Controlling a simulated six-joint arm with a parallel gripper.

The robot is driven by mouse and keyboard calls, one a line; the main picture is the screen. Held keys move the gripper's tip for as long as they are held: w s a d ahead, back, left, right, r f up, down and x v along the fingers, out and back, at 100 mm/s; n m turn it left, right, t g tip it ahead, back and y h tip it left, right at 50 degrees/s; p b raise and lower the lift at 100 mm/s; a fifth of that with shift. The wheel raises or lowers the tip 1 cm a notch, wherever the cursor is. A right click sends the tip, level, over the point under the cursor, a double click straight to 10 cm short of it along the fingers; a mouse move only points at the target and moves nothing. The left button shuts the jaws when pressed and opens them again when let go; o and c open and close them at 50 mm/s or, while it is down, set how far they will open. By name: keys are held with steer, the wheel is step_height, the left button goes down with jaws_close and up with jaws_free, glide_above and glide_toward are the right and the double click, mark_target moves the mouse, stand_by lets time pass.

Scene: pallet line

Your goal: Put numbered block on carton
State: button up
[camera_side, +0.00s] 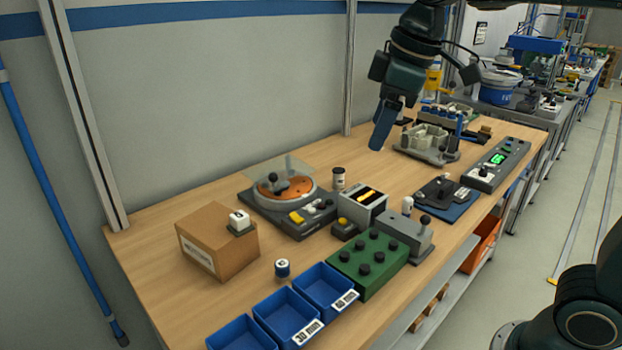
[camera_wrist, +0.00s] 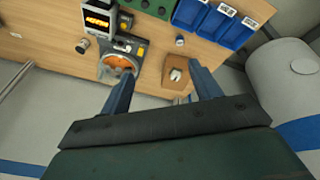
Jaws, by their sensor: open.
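The brown cardboard carton (camera_side: 212,249) stands at the left end of the table; it also shows in the wrist view (camera_wrist: 171,83). The white block also shows in the wrist view (camera_wrist: 176,74). My gripper (camera_side: 381,128) is high above the back of the table, far to the right of the carton in the side view. Its two blue fingers are apart and empty in the wrist view (camera_wrist: 160,76).
Blue bins (camera_side: 287,314) line the front edge beside a green knobbed block (camera_side: 367,262). A turntable device (camera_side: 288,197) with a clear cover stands behind.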

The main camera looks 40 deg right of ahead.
steer(key=s+d+f+m+t, duration=0.1)
steer(key=s+d+f+m, duration=0.1)
steer(key=s, duration=0.6)
steer(key=s+d+f+m+t, duration=0.1)
steer(key=s+f+m, duration=0.3)
steer(key=s+f, duration=0.2)
steer(key=shift+s+d+f+m, duration=0.3)
steer(key=shift+s+d+f, duration=0.1)
steer(key=shift+s, duration=0.8)
